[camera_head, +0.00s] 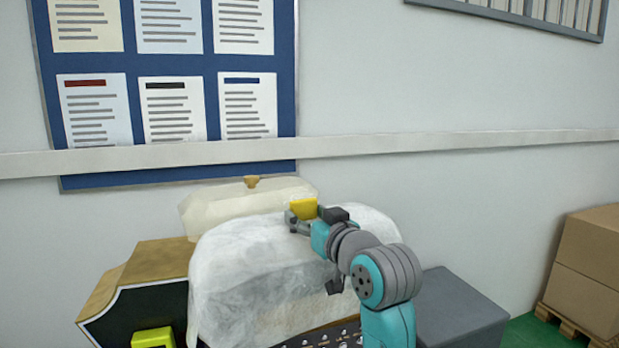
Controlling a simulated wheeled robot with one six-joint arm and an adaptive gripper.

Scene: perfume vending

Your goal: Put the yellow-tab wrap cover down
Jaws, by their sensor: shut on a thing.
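The white, translucent wrap cover (235,275) is draped in a boxy shape over a machine in the lower middle of the head view. Its yellow tab (302,208) stands at the top of the cover. My gripper (303,215) reaches in from the right and is shut on the yellow tab. The fingertips are small here and partly hidden by the tab. The cover hides most of what is under it; a dark panel edge shows below its lower right rim.
Behind the cover is a cream, rounded lid with a tan knob (251,181). A black and gold panel (140,305) with a yellow-green piece (153,337) stands left. A grey box (455,310) is right, and cardboard boxes (590,265) sit on a pallet far right. Green floor shows between them.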

